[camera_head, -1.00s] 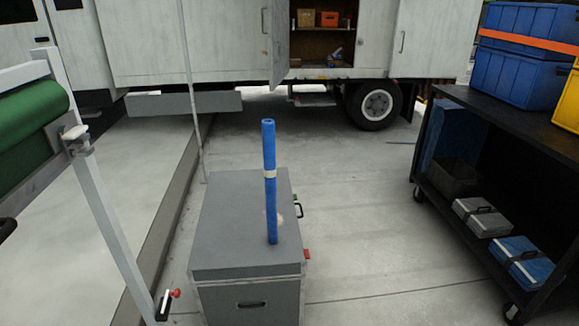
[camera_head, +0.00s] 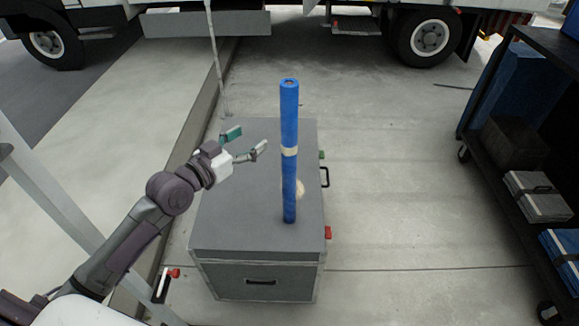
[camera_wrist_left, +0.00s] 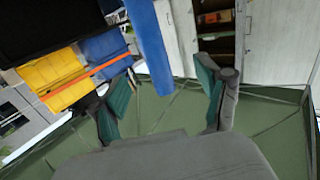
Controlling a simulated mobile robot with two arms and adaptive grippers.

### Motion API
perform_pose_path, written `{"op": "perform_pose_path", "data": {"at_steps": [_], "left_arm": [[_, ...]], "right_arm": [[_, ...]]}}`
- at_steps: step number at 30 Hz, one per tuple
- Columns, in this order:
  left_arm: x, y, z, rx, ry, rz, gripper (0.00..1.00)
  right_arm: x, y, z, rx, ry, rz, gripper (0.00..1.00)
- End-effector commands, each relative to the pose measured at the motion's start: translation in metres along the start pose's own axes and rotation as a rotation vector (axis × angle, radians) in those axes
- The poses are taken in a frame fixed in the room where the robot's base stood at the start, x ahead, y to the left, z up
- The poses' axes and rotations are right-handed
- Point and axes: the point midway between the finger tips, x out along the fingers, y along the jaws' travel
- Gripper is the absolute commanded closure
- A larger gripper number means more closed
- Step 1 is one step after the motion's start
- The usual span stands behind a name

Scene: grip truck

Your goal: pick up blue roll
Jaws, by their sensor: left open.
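The blue roll (camera_head: 289,118) stands upright on the lid of a grey case (camera_head: 235,222). It is a tall thin tube with a pale band around its middle. My left gripper (camera_head: 248,143) is to the left of the roll, over the case, open and empty, with its fingers apart. In the left wrist view the roll (camera_wrist_left: 150,45) shows tilted beyond my open fingers (camera_wrist_left: 165,105), between them and apart from them. My right gripper is not in view.
A black cart (camera_head: 500,185) with bins and cases stands on the right. A truck with wheels (camera_head: 425,35) is at the back. A thin pole (camera_head: 216,60) rises behind the case. A pale frame post (camera_head: 60,195) is at the left. Floor between case and cart is clear.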

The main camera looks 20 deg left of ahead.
Motion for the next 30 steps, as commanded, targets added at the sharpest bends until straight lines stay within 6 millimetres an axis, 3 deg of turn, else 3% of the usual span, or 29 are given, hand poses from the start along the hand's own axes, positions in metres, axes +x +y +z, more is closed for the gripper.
{"op": "perform_pose_path", "data": {"at_steps": [3,6,15,23,30], "left_arm": [[0.001,0.012,-0.027,0.011,0.040,0.036,0.25],[0.013,0.014,-0.034,0.010,0.049,0.041,0.25],[0.070,0.016,-0.034,0.010,0.047,0.040,0.25],[0.090,0.016,-0.034,0.010,0.045,0.040,0.25],[0.125,0.015,-0.033,0.011,0.045,0.040,0.25]], "right_arm": [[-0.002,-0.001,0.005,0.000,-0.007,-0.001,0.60],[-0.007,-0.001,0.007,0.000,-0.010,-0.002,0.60],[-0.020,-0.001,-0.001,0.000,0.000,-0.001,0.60],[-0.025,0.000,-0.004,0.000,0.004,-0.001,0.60],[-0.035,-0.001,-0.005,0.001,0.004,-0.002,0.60]]}}
